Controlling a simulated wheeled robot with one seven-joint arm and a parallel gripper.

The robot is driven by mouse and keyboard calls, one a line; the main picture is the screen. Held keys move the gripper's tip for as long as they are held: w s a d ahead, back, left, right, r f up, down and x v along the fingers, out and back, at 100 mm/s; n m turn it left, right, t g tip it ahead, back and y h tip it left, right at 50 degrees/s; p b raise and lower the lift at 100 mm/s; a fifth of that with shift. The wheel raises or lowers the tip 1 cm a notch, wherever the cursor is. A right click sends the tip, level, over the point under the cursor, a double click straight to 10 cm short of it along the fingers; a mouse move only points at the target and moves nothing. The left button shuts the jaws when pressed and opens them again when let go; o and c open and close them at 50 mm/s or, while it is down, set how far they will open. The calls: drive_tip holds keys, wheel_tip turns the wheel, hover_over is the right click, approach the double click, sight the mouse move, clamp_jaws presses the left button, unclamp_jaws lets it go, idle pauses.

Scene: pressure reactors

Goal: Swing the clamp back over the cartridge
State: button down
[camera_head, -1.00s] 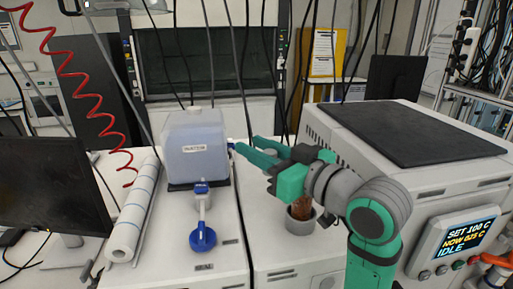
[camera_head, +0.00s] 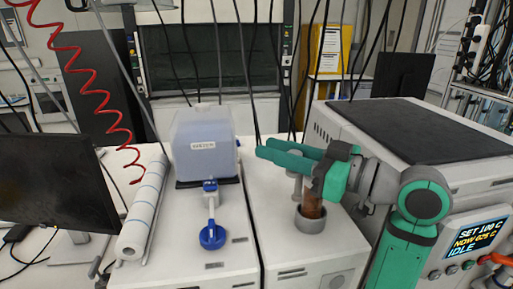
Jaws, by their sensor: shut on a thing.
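The cartridge (camera_head: 312,205) is a brown upright piece in a grey round cup on the white middle unit. My gripper (camera_head: 263,148), with green fingers pointing left, is above and behind the cup. Its palm hides the cartridge's top. A grey post (camera_head: 296,187), seemingly the clamp's, stands just left of and behind the cartridge, under my fingers. The fingers are close together and seem shut on the clamp's arm, which they hide. Whether the clamp lies over the cartridge cannot be told.
A translucent tank (camera_head: 204,145) stands on the left unit, with a blue-ended lever (camera_head: 212,235) in front. A paper roll (camera_head: 142,210) lies left of it, beside a black monitor (camera_head: 55,185). The reactor box (camera_head: 415,130) with a display is at right. Cables hang behind.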

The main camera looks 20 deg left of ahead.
idle(0.3)
drive_tip(key=c, duration=1.5)
unclamp_jaws()
drive_tip(key=shift+d, duration=0.1)
drive_tip(key=v, duration=1)
drive_tip(key=shift+s+d, duration=0.15)
drive_tip(key=shift+d, duration=0.2)
